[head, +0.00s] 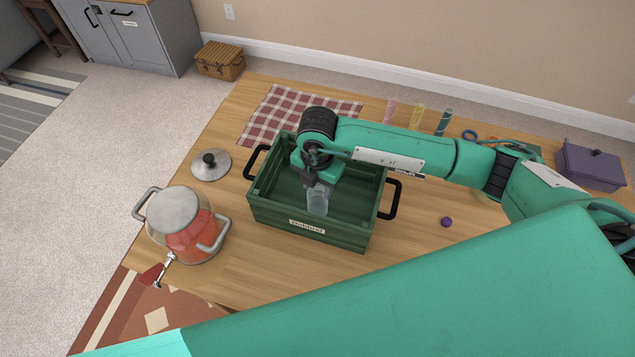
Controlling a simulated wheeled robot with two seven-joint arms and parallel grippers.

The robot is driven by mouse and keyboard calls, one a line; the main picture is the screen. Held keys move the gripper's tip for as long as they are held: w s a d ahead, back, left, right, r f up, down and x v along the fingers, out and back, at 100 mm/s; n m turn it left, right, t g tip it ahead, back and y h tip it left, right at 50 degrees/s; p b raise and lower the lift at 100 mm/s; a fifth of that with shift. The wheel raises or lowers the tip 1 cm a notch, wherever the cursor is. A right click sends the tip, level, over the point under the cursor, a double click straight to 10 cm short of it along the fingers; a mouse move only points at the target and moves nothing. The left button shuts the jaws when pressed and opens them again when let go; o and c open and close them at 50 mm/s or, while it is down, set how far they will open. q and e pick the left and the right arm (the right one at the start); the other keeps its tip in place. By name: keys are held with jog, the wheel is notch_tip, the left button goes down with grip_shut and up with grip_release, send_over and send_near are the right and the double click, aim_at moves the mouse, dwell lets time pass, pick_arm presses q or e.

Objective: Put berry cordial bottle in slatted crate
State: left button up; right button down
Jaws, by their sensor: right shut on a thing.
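The slatted crate (345,238) is dark green with black side handles and a label on its front. It stands on the wooden table. My right gripper (318,187) reaches down into the crate. It is shut on a pale, translucent vessel (318,204), which I take for the berry cordial bottle. Its upper part is hidden by the gripper. I cannot tell whether it touches the crate floor. My left gripper is not in view.
A checked cloth (300,108) lies behind.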

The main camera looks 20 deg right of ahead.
jog(key=shift+f, duration=0.2)
jog(key=c, duration=0.8)
grip_release()
jog(key=shift+r, duration=0.1)
jog(key=shift+o, duration=0.2)
jog(key=shift+r, duration=0.65)
notch_tip(320, 180, up, 10)
jog(key=b, duration=0.2)
jog(key=shift+r+b, duration=0.2)
jog(key=shift+b, duration=0.15)
jog(key=shift+r, duration=0.3)
